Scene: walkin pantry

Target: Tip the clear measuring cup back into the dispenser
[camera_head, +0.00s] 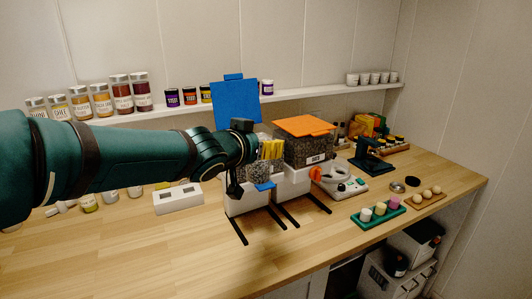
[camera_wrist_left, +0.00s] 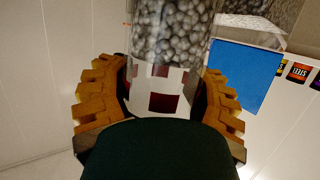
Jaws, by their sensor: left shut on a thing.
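My left gripper (camera_head: 271,149) reaches in from the left over the blue-lidded dispenser (camera_head: 246,204). In the wrist view its orange-yellow fingers (camera_wrist_left: 160,100) are shut on the clear measuring cup (camera_wrist_left: 166,72). The cup holds many grey beads (camera_wrist_left: 178,28) and has a white band with dark red squares. The dispenser's blue lid (camera_head: 235,103) stands open and also shows in the wrist view (camera_wrist_left: 245,72). Grey beads show below the fingers in the head view; my wrist hides much there. I cannot tell the cup's exact tilt. My right gripper is out of view.
A second dispenser with an orange lid (camera_head: 303,126) stands close on the right. A small scale (camera_head: 346,187), a green tray (camera_head: 378,217) and a wooden egg tray (camera_head: 425,200) are farther right. A shelf with jars (camera_head: 122,93) runs behind.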

